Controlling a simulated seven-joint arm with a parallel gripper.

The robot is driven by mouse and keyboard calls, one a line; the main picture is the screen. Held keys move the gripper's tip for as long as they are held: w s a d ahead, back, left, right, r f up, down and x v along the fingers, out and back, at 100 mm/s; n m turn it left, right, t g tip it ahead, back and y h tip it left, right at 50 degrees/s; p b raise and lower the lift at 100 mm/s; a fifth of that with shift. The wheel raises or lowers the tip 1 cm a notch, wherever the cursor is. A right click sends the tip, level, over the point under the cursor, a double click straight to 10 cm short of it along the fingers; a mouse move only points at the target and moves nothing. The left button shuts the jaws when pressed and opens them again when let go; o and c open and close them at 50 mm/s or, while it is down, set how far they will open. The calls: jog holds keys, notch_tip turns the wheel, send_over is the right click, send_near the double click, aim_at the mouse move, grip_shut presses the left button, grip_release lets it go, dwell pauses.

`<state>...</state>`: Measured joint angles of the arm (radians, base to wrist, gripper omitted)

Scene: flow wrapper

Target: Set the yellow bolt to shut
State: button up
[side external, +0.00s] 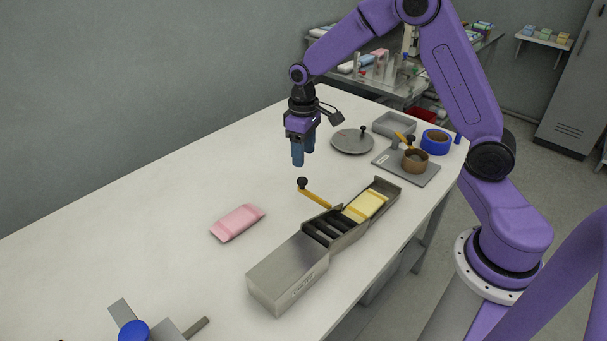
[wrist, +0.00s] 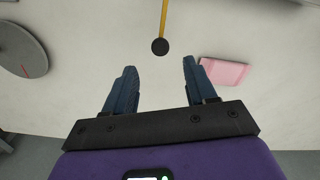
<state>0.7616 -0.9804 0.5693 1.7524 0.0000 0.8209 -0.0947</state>
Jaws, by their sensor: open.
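The yellow bolt (side external: 316,197) is a slim yellow bar with a black knob (side external: 302,183) on its free end. It sticks out from the far side of the grey metal flow wrapper (side external: 290,269), over the white table. In the wrist view the bolt (wrist: 164,15) runs down from the top edge to its round black knob (wrist: 160,46). My gripper (side external: 303,157) hangs above the table with its blue fingers down, above and apart from the knob. In the wrist view my gripper (wrist: 160,70) is open and empty, the knob showing just beyond the gap between the fingertips.
A pink packet (side external: 237,222) lies left of the wrapper. A yellow block (side external: 365,205) sits in the wrapper's channel. A round grey lid (side external: 352,140), grey tray (side external: 395,124), brown pot (side external: 414,159) and blue tape roll (side external: 436,141) stand farther back. The table's left is mostly clear.

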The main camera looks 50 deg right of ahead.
aim_at(304, 180)
notch_tip(304, 180, down, 8)
jog(key=shift+r, duration=0.1)
dwell(0.4)
